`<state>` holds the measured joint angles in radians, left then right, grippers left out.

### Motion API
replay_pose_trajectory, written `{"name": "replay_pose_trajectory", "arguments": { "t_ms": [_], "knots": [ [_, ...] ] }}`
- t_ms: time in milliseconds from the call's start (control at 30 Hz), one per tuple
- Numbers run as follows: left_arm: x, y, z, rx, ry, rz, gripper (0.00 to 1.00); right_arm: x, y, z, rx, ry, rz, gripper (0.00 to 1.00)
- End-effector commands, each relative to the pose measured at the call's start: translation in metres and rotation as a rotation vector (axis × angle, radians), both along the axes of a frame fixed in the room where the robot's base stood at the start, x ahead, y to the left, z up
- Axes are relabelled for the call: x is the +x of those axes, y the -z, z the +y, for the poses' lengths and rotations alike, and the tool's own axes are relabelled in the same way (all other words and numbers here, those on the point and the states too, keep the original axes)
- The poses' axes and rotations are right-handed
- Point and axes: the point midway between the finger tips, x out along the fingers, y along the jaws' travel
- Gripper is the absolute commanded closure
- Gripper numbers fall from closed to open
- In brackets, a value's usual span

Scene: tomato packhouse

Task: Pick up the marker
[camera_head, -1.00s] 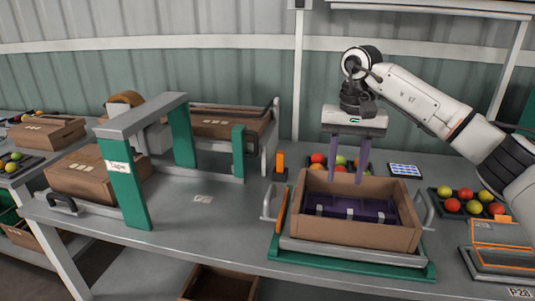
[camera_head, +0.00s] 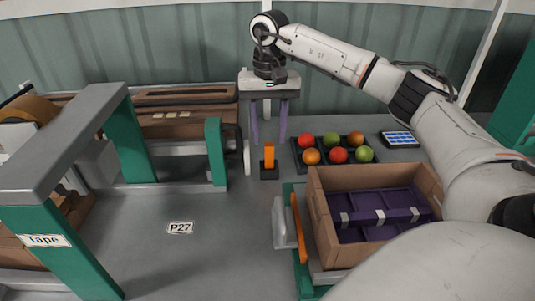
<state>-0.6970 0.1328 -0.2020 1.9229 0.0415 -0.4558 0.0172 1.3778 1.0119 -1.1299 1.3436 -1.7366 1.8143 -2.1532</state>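A small upright orange object in a black base (camera_head: 269,160), which looks like the marker in its stand, is on the grey bench left of the cardboard box. My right gripper (camera_head: 269,140) points down with two purple fingers apart and nothing between them. In the picture its fingertips are just above the orange object's top; the exact depth gap is hard to tell. My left gripper is not in view.
An open cardboard box (camera_head: 322,225) with a purple insert (camera_head: 385,208) is at the right, beside an orange bar (camera_head: 298,228). A dark tray (camera_head: 297,152) of several tomatoes is behind it. A green-and-grey tape frame (camera_head: 62,150) is at the left. Bench around the P27 label is clear.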

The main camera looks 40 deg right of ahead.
Motion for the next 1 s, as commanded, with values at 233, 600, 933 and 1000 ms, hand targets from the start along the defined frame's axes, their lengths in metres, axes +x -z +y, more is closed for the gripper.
{"name": "replay_pose_trajectory", "arguments": {
  "t_ms": [233,600,933,1000],
  "knots": [
    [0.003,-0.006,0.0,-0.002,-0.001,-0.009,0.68,-0.002,0.032,-0.002,-0.001,0.001,0.005,0.61],
    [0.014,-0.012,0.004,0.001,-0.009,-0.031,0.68,-0.002,0.053,-0.002,-0.001,0.001,0.001,0.61],
    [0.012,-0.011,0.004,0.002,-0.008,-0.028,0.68,-0.002,0.053,-0.002,-0.001,0.001,0.001,1.0],
    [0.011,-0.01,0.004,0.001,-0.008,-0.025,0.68,-0.001,0.053,-0.002,-0.001,0.001,0.001,1.0]
  ]
}}
